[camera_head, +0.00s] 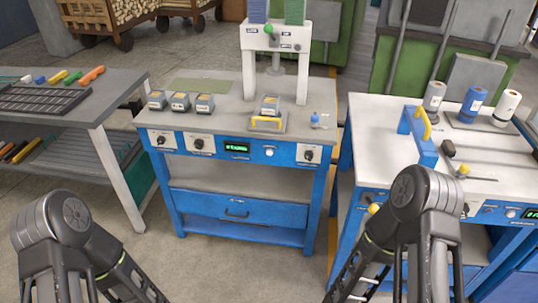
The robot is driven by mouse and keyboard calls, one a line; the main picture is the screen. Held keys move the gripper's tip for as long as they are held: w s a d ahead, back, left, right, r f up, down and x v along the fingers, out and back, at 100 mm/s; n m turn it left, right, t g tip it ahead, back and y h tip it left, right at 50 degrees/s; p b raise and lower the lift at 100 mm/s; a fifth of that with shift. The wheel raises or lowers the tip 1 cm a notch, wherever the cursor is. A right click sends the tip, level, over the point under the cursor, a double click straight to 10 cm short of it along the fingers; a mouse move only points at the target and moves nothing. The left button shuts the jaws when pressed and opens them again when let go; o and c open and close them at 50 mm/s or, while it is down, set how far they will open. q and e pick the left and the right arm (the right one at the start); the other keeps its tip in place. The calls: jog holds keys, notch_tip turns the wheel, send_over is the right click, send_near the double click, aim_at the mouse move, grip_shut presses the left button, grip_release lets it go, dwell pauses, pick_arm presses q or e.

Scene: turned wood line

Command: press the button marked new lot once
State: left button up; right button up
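The middle workbench (255,183) has a blue front panel with a green-lit display (236,147). A round white button (268,153) sits just right of the display. Knobs on white plates flank them: a left knob (160,141), a second knob (199,145) and a right knob (309,155). Labels are too small to read, so I cannot tell which control is marked new lot. Parts of both my arms show at the bottom left and bottom right. Neither gripper is in view.
The floor in front is clear.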

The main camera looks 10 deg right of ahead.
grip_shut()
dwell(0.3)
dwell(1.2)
